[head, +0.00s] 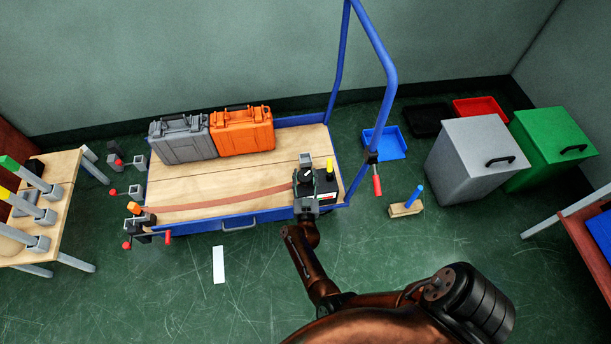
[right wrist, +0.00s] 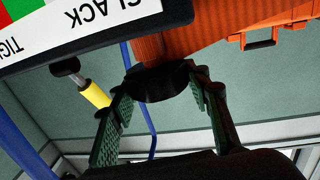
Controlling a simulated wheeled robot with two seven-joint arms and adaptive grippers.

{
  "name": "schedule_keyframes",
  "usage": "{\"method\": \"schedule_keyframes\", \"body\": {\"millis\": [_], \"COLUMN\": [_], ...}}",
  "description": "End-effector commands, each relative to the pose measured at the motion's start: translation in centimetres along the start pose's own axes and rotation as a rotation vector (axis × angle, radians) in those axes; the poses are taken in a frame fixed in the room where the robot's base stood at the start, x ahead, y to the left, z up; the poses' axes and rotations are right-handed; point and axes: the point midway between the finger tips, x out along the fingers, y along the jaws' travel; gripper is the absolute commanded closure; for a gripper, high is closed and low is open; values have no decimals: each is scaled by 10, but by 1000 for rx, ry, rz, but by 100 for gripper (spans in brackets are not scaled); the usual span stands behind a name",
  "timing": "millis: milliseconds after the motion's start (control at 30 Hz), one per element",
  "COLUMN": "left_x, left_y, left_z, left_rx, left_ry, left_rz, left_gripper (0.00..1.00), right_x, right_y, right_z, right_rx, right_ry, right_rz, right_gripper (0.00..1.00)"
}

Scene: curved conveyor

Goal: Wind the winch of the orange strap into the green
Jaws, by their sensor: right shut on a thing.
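The orange strap (head: 222,200) runs across the wooden deck of a blue-edged cart to a dark winch (head: 327,186) at its right end. The winch has a crank with a yellow grip (head: 330,165), also in the right wrist view (right wrist: 95,93). My right gripper (head: 305,190) is at the winch. In the right wrist view, its green-padded fingers (right wrist: 163,100) are shut on a dark rounded winch part (right wrist: 160,84). A panel (right wrist: 95,22) reading SLACK and TIG… shows green and red patches; no pointer is visible. My left gripper is not in view.
A grey case (head: 182,140) and an orange case (head: 243,132) stand on the deck's back edge. The cart's blue handle frame (head: 385,65) rises at right. Another crank with a red grip (head: 376,186) hangs beside it. Bins stand farther right; the front floor is mostly clear.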

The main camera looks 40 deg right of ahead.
Motion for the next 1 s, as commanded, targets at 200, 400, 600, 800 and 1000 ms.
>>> {"method": "schedule_keyframes", "body": {"millis": [200, 400, 600, 800, 1000], "left_x": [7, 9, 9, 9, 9], "left_y": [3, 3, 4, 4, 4], "left_z": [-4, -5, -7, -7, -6], "left_rx": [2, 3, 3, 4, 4], "left_ry": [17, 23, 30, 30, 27], "left_rz": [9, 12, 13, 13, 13], "left_gripper": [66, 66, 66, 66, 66], "right_x": [0, 0, 1, 1, 1], "right_y": [-1, 0, 0, 1, 1], "right_z": [1, 1, 0, 0, -1], "right_rx": [1, 1, 1, 1, 1], "right_ry": [-2, -1, 0, 1, 2], "right_rz": [82, 113, 118, 118, 117], "right_gripper": [80, 80, 80, 80, 43]}}
